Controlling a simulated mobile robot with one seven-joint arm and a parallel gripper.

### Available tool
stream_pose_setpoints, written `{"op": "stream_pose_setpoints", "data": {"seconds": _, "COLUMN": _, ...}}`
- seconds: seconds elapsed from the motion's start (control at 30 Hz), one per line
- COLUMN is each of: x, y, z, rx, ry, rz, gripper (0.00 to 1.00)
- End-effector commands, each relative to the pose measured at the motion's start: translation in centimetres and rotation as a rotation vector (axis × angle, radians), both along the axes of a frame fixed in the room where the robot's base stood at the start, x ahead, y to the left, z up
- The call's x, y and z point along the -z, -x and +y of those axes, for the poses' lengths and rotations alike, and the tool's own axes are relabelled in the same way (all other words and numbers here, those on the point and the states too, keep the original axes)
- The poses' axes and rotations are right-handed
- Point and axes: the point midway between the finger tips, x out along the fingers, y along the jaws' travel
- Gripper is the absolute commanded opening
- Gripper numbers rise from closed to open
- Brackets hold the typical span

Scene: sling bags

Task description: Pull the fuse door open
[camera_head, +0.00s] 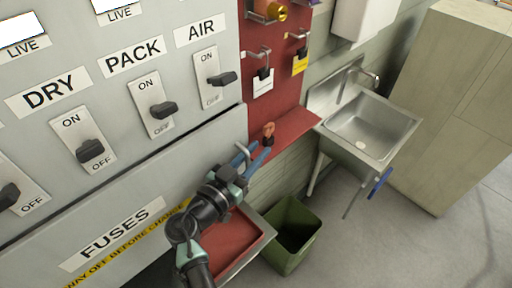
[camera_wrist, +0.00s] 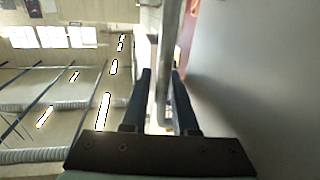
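The fuse door is the wide grey panel marked FUSES (camera_head: 125,205) in the head view, low on the switchboard. It looks shut. A pale handle bar (camera_head: 243,148) shows near its right end, partly hidden by my fingers. My gripper (camera_head: 252,153) is at this bar, its two blue fingers apart. In the wrist view the grey bar (camera_wrist: 168,50) runs down between the fingertips of my gripper (camera_wrist: 162,75). A gap shows on the bar's left side; the right finger is close to it, and I cannot tell whether they touch.
Switches marked DRY (camera_head: 90,150), PACK (camera_head: 163,109) and AIR (camera_head: 221,78) sit above the door. A red board (camera_head: 278,95) with locks and tags is to the right. A red tray (camera_head: 232,240) and a green bin (camera_head: 291,236) stand below. A sink (camera_head: 370,125) is further right.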

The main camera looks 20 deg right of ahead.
Motion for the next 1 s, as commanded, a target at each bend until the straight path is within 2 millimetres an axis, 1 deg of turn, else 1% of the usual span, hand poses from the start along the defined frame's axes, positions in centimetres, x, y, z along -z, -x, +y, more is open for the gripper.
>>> {"op": "stream_pose_setpoints", "data": {"seconds": 0.27, "x": 0.03, "y": -0.1, "z": -0.17, "rx": 0.0, "ry": 0.0, "rz": 0.0, "gripper": 0.27}}
{"op": "stream_pose_setpoints", "data": {"seconds": 0.3, "x": 0.03, "y": -0.1, "z": -0.17, "rx": 0.0, "ry": 0.0, "rz": 0.0, "gripper": 0.24}}
{"op": "stream_pose_setpoints", "data": {"seconds": 0.37, "x": 0.03, "y": -0.1, "z": -0.16, "rx": 0.0, "ry": 0.0, "rz": 0.0, "gripper": 0.13}}
{"op": "stream_pose_setpoints", "data": {"seconds": 0.43, "x": 0.03, "y": -0.09, "z": -0.15, "rx": 0.0, "ry": 0.0, "rz": 0.0, "gripper": 0.0}}
{"op": "stream_pose_setpoints", "data": {"seconds": 1.0, "x": 0.03, "y": -0.08, "z": -0.11, "rx": 0.0, "ry": 0.0, "rz": 0.0, "gripper": 0.0}}
